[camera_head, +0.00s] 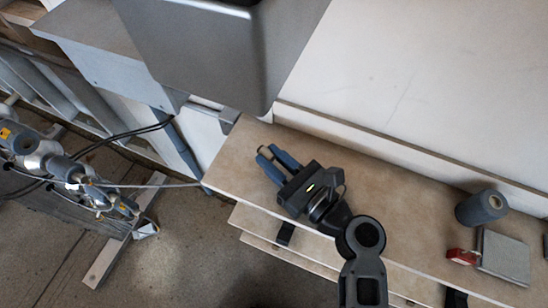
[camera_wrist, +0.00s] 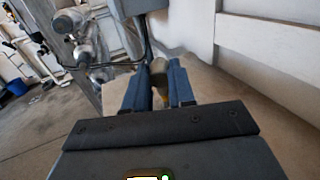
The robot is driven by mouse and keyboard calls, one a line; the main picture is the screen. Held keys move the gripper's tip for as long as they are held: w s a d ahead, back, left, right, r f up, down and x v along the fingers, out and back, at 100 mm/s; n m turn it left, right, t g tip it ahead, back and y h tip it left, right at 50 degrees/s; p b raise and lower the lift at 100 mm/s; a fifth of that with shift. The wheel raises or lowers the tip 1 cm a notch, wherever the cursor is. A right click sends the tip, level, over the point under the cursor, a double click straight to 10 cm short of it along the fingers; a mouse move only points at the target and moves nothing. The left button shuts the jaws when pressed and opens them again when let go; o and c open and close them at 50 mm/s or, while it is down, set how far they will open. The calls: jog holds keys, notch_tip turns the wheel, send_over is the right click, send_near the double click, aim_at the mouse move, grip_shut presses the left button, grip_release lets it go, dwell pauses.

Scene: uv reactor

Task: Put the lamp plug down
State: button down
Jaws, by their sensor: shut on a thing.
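My gripper (camera_head: 273,156) is over the left end of the tan bench top (camera_head: 345,165). Its two blue fingers are shut on the lamp plug (camera_wrist: 159,68), a small olive-brown piece between the fingertips in the wrist view. In the head view only a small pale end of the plug (camera_head: 262,149) shows at the left fingertip. The fingers hide most of it. I cannot tell whether the plug touches the bench top.
A grey metal housing (camera_head: 225,45) overhangs the bench's left end. At the right are a grey roll (camera_head: 478,208), a red item (camera_head: 462,257) and a flat grey box (camera_head: 505,257). The middle bench top is clear. Machinery (camera_head: 75,172) stands at far left.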

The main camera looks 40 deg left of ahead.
jog(key=shift+f, duration=0.1)
jog(key=shift+d+f+b, duration=0.1)
jog(key=shift+f+b, duration=0.3)
jog(key=shift+f, duration=0.25)
jog(key=c, duration=1)
grip_release()
jog(key=shift+s+f, duration=0.15)
jog(key=shift+o, duration=0.2)
jog(key=shift+r, duration=0.25)
jog(key=d, duration=0.4)
jog(key=s+d+r, duration=0.1)
jog(key=d, duration=0.6)
jog(key=shift+s+d+r, duration=0.15)
jog(key=shift+s+d, duration=0.1)
jog(key=shift+d, duration=0.1)
jog(key=shift+s+a+r, duration=0.1)
jog(key=shift+s, duration=0.1)
jog(key=shift+s, duration=0.1)
